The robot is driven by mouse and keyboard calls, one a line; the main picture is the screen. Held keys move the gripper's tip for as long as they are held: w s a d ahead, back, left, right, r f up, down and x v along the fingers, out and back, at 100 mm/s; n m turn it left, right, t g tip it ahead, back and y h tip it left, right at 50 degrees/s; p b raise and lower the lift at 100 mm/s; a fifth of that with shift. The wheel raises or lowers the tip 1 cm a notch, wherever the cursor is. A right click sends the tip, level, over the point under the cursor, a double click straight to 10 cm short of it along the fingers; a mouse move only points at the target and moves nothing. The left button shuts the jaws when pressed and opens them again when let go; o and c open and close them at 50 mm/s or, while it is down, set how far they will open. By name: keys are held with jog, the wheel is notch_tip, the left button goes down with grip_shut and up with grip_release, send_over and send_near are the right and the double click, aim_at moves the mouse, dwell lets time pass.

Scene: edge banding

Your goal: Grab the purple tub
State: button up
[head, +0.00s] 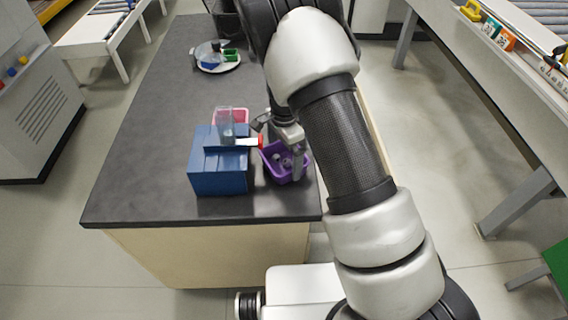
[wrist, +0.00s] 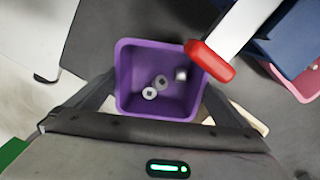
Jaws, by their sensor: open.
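The purple tub (head: 272,172) stands on the dark worktop near its front right edge, just right of a blue box. It is open at the top and holds several small grey round parts. In the wrist view the purple tub (wrist: 128,57) fills the middle, below my gripper. My gripper (head: 281,150) is over the tub in the head view, with its fingers partly hidden. In the wrist view its open fingers (wrist: 152,97) lie at the left and right sides of the tub. I cannot tell whether they touch its walls.
The blue box (head: 218,172) stands close on the left, with a clear container (head: 226,125) above it. A white bar with a red end (wrist: 209,61) reaches to the tub's rim area. A pink tub (head: 232,114) sits behind. A round tray (head: 216,62) lies farther back.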

jog(key=shift+f, duration=0.35)
jog(key=c, duration=0.8)
jog(key=shift+o, duration=0.2)
jog(key=shift+r, duration=0.1)
